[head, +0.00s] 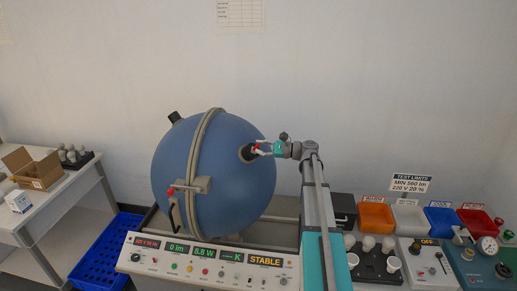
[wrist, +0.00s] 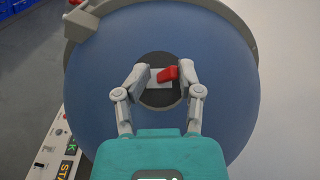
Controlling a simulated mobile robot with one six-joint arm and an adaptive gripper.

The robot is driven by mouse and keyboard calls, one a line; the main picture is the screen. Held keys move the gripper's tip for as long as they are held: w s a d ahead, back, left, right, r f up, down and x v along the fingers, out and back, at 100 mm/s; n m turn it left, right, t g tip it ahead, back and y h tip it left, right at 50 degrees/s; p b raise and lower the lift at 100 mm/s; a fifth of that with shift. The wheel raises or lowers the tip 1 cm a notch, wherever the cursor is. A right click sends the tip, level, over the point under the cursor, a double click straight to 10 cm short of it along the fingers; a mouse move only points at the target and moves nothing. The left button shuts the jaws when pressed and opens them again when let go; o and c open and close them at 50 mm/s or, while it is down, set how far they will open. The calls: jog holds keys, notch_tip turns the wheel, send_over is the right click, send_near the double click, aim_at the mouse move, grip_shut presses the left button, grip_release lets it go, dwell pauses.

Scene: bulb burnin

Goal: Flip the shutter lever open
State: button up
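The big blue sphere (head: 215,165) has a dark round port with a small red lever (wrist: 168,74) on a light grey plate, which I take as the shutter lever. In the head view the red lever (head: 256,146) shows at the sphere's right side, partly hidden by my gripper. My gripper (wrist: 163,70) is open in front of the port, one finger on each side of the lever. The right fingertip is very near the lever's right end; I cannot tell if they touch. The left finger is apart from it. It also shows in the head view (head: 263,148).
A grey latch with a red knob (head: 171,191) sits on the sphere's front. The panel (head: 205,262) below reads "0 lm", "8.8 W" and "STABLE". Bulbs in a black rack (head: 378,262) and coloured bins (head: 376,217) stand at right; a blue crate (head: 105,250) lies at left.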

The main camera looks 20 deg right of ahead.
jog(key=w+d+r+p+v, duration=0.1)
jog(key=w+v, duration=0.1)
jog(key=v, duration=1.2)
jog(key=shift+d+r, duration=0.2)
jog(key=shift+d, duration=0.45)
dwell(1.1)
dwell(0.6)
jog(key=v, duration=1.2)
jog(key=w+a+m+g+y, duration=0.1)
jog(key=w+a+g, duration=0.4)
jog(key=w+a, duration=0.5)
jog(key=shift+w+f+y, duration=0.25)
jog(key=shift+w+y, duration=0.15)
jog(key=shift+y, duration=0.4)
jog(key=shift+w+a, duration=0.1)
jog(key=shift+a, duration=0.05)
jog(key=shift+a, duration=0.1)
jog(key=x, duration=1.3)
jog(key=shift+a+f, duration=0.1)
jog(key=shift+a, duration=0.25)
